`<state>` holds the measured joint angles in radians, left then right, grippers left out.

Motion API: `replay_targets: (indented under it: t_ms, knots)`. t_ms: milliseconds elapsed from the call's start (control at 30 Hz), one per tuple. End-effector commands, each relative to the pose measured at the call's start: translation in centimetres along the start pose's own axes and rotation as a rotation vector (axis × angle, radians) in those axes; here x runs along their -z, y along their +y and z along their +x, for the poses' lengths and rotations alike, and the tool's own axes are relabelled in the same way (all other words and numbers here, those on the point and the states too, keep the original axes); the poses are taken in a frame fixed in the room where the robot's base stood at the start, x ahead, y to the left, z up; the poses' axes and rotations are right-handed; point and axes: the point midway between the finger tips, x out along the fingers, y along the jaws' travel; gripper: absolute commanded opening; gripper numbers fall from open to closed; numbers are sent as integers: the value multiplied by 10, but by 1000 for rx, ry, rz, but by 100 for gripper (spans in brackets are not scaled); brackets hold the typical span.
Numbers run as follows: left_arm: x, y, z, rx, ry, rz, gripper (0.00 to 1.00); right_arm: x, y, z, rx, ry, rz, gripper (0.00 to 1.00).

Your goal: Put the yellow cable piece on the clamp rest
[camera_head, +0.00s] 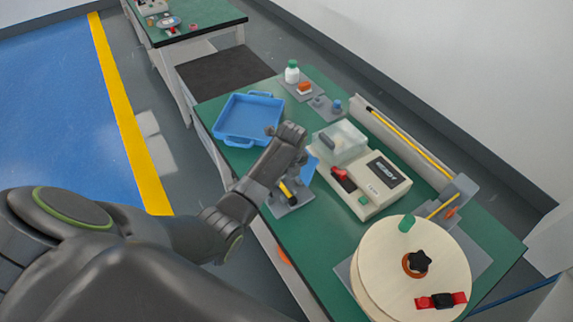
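My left gripper (288,132) is over the table's left side, at the right edge of the blue tray. Its fingertips are too small and dark to show whether they are open, and I see no cable in them. Below its wrist, a grey stand (295,203) with a blue part carries a short yellow and black piece (286,190). I cannot tell whether this is the cable piece and the clamp rest. A long yellow cable (412,140) lies along the back edge, and a short yellow length (441,207) shows near the spool. My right gripper is not in view.
The blue tray (222,124) looks empty. A beige machine (371,188) with a display and a clear cover stands mid-table. A large wooden spool (385,262) fills the front right. A green-capped bottle (292,73) and small blocks stand at the far end. Green tabletop (308,238) is bare at front left.

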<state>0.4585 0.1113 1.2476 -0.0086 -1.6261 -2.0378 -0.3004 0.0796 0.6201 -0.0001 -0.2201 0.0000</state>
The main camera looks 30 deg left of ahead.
Motion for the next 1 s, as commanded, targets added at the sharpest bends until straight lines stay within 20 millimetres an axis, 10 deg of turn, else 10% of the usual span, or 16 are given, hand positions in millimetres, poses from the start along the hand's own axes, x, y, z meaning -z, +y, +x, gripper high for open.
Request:
replay_targets:
  t_ms: [400, 1000]
  knots:
    - [0, 0, -60, 1, -1, 0, 37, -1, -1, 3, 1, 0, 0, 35]
    - [0, 0, -65, -1, 0, 0, 37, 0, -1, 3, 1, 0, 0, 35]
